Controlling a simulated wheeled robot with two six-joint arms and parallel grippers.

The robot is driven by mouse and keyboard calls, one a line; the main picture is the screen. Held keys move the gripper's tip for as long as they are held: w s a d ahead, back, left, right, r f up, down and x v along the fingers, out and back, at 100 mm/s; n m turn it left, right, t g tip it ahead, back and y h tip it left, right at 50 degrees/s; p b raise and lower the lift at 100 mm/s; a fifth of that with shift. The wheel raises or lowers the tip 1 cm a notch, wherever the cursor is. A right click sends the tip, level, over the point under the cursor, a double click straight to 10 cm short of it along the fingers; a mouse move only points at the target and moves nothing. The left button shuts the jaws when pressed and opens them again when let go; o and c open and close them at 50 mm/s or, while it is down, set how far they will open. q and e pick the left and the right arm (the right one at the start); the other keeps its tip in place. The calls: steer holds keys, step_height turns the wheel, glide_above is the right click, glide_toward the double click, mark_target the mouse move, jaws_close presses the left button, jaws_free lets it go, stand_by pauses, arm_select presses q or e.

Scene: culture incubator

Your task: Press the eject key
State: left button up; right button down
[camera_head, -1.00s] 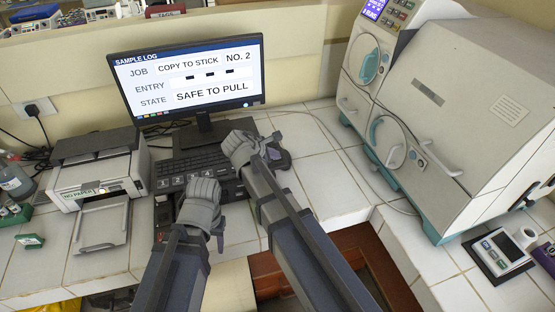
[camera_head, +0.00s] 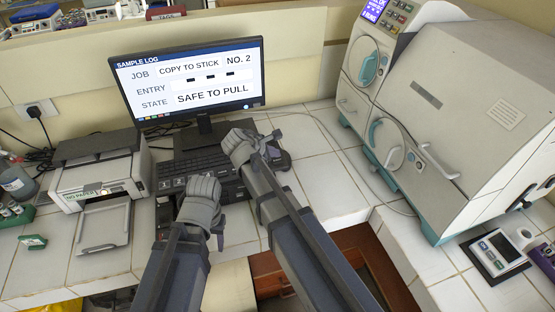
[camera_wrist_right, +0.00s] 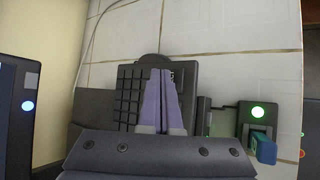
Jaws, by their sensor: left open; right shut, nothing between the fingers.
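The black keyboard (camera_head: 190,163) lies in front of the monitor (camera_head: 190,80), whose screen reads "COPY TO STICK NO. 2", a row of dark marks for the entry, and "SAFE TO PULL". My right gripper (camera_head: 238,143) is at the keyboard's right end. In the right wrist view its purple fingers (camera_wrist_right: 160,75) are shut and empty over the keypad (camera_wrist_right: 131,90), covering some keys. I cannot make out the eject key's label or tell whether a fingertip touches a key. My left gripper (camera_head: 207,182) is open at the keyboard's front edge and hides part of it.
A small dock with a green light (camera_wrist_right: 258,112) and a blue stick (camera_wrist_right: 266,150) sits right of the keypad in the right wrist view. A printer marked "NO PAPER" (camera_head: 98,175) stands left. The large incubator (camera_head: 455,110) stands right. Tiles between keyboard and incubator are mostly clear.

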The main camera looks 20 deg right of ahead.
mark_target(275, 162)
step_height(275, 162, up, 5)
steer(key=p, duration=0.5)
steer(key=shift+r, duration=0.1)
stand_by(0.7)
